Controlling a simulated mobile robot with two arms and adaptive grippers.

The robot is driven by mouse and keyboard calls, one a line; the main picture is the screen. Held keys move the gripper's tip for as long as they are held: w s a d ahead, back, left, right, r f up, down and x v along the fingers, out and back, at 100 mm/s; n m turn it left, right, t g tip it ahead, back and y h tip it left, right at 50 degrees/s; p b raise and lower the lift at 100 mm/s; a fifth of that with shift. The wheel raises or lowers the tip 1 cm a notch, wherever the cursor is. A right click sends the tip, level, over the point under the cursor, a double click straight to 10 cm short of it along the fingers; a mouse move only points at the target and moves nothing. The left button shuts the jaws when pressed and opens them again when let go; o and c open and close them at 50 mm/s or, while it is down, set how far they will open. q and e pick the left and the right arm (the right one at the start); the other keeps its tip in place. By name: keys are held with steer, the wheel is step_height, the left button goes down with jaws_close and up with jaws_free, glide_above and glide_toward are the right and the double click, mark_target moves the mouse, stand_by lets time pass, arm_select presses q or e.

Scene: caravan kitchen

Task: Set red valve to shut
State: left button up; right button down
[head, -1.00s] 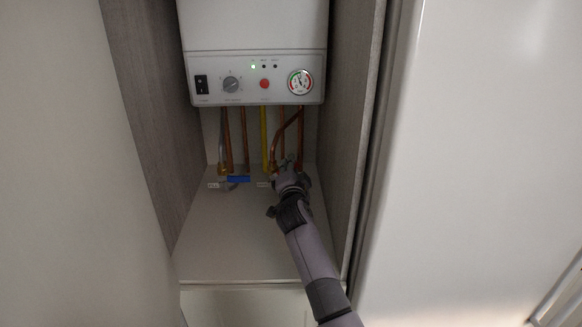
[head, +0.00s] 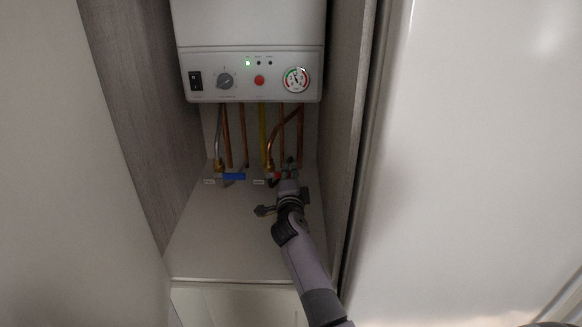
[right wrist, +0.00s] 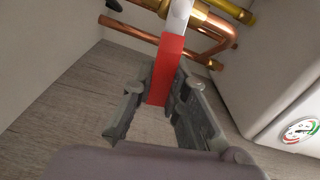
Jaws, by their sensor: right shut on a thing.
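The red valve handle (right wrist: 166,70) stands between the two fingers of my right gripper in the right wrist view. The handle runs up to a pale stem and the brass and copper pipework. My right gripper (head: 289,172) is shut on the handle, below the boiler. In the head view only a small red part of the valve (head: 276,177) shows at the left of the gripper; the rest is hidden behind it. My left gripper is not in view.
A blue valve handle (head: 234,176) lies sideways to the left of the red one. The white boiler (head: 252,70) hangs above the pipes. Grey wood-grain walls (head: 140,110) flank the narrow cupboard. The cupboard floor (head: 225,240) is clear in front.

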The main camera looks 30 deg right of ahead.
steer(key=shift+f+m, duration=0.7)
steer(key=shift+m, duration=0.3)
steer(key=c, duration=1.6)
jaws_free()
steer(key=shift+r, duration=0.1)
steer(key=shift+o, duration=0.2)
steer(key=v, duration=1.2)
steer(key=shift+s+d, duration=0.1)
